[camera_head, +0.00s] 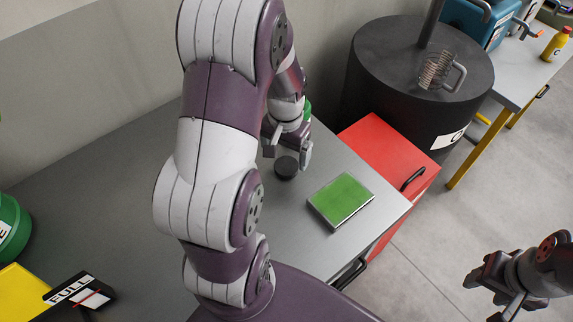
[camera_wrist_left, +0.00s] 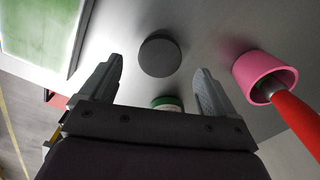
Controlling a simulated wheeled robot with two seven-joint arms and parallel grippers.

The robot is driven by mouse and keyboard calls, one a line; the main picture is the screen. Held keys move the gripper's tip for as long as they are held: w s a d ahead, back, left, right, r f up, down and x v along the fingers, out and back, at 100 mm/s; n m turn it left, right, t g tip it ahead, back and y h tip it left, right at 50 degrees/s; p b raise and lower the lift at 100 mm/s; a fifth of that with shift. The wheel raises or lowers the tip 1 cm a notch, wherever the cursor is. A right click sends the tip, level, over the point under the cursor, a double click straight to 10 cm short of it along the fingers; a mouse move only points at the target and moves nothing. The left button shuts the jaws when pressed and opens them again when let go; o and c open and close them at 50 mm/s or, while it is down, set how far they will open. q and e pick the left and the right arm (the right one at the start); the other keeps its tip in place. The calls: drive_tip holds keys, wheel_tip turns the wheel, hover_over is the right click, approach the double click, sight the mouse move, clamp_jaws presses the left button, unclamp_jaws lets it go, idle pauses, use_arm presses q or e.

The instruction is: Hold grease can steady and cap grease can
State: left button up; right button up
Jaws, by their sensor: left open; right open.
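A dark round disc, which looks like the cap (camera_head: 286,167), lies on the grey table beside my left gripper (camera_head: 288,150). In the left wrist view the disc (camera_wrist_left: 160,56) shows just beyond and between the open fingertips, apart from them. A small green and white round thing (camera_wrist_left: 167,102), possibly the grease can, shows between the fingers there, mostly hidden by the gripper body. Some green (camera_head: 307,110) also shows behind the left wrist in the head view. My left gripper is open and empty. My right gripper (camera_head: 492,283) is open and empty above the floor.
A green pad in a tray (camera_head: 341,200) lies right of the cap. A pink cup (camera_wrist_left: 262,72) with a red handle in it stands near the left fingers. A FULL sign (camera_head: 75,293) and green container (camera_head: 12,228) are at left. A red cabinet (camera_head: 380,150) adjoins the table.

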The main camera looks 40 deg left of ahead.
sight(286, 165)
use_arm(q)
drive_tip(key=f, duration=0.4)
drive_tip(key=shift+w+a+f, duration=0.1)
drive_tip(key=shift+w+f, duration=0.1)
drive_tip(key=shift+w, duration=0.1)
drive_tip(key=shift+c, duration=0.3)
drive_tip(key=c, duration=1.2)
drive_tip(key=shift+o, duration=0.2)
drive_tip(key=shift+r, duration=0.1)
wheel_tip(286, 165, up, 4)
drive_tip(key=shift+w+r, duration=0.1)
drive_tip(key=shift+r, duration=0.05)
drive_tip(key=w+d+r, duration=0.4)
drive_tip(key=d+r, duration=0.2)
drive_tip(key=d, duration=0.4)
drive_tip(key=shift+w+d+r+b, duration=0.3)
drive_tip(key=shift+w+d, duration=0.05)
